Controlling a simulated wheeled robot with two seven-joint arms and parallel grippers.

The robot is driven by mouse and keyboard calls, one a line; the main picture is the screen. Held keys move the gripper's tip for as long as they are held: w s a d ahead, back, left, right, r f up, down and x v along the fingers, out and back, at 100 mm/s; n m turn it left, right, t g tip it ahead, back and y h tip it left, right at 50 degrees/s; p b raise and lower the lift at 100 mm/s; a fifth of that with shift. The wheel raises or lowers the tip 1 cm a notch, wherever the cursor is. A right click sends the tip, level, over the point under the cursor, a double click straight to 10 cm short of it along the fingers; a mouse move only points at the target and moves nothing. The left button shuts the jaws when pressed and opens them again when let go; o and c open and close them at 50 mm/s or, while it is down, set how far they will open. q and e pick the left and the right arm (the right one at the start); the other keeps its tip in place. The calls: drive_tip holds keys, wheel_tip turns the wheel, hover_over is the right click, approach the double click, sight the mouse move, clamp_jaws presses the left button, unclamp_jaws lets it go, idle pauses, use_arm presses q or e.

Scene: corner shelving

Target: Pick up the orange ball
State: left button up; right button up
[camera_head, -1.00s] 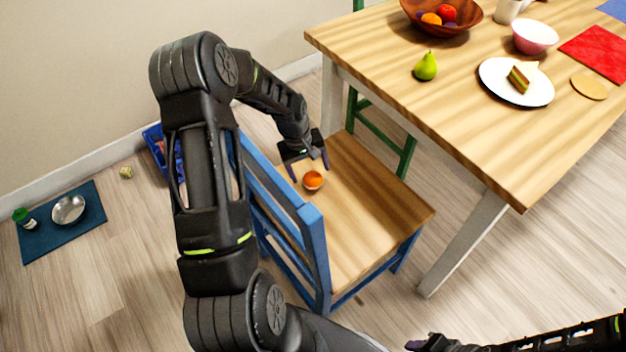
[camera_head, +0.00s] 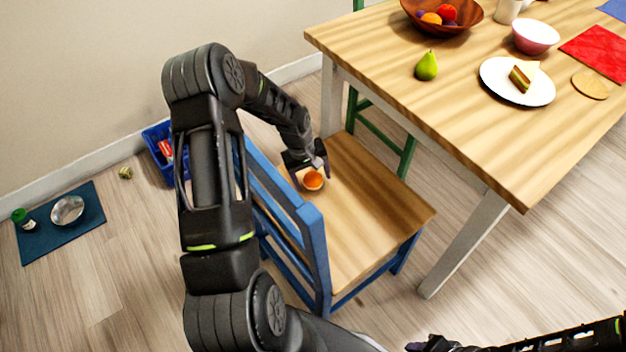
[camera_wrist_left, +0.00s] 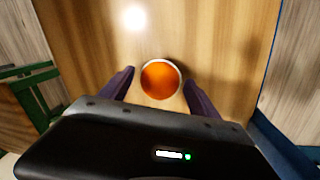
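The orange ball (camera_head: 313,180) rests on the wooden seat of the blue chair (camera_head: 375,195). In the left wrist view the ball (camera_wrist_left: 160,79) lies between the tips of two dark purple fingers, with a pale rim around it. My left gripper (camera_head: 312,178) is open around the ball, with a gap on each side in the wrist view (camera_wrist_left: 158,86). My right gripper (camera_head: 425,345) is at the bottom edge of the head view, away from the chair; its finger opening is unclear.
The chair's blue backrest (camera_head: 285,190) stands close beside my left arm. A wooden table (camera_head: 450,100) at the right holds a fruit bowl (camera_head: 442,22), a pear (camera_head: 427,66) and a plate (camera_head: 497,90). A blue crate (camera_head: 152,137) and a teal mat (camera_head: 85,222) are on the floor.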

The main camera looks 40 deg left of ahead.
sight(312, 175)
use_arm(q)
drive_tip(key=c, duration=1.3)
drive_tip(key=shift+o, duration=0.2)
wheel_tip(312, 175, up, 10)
drive_tip(key=shift+r+p, duration=0.1)
drive_tip(key=shift+p, duration=0.6)
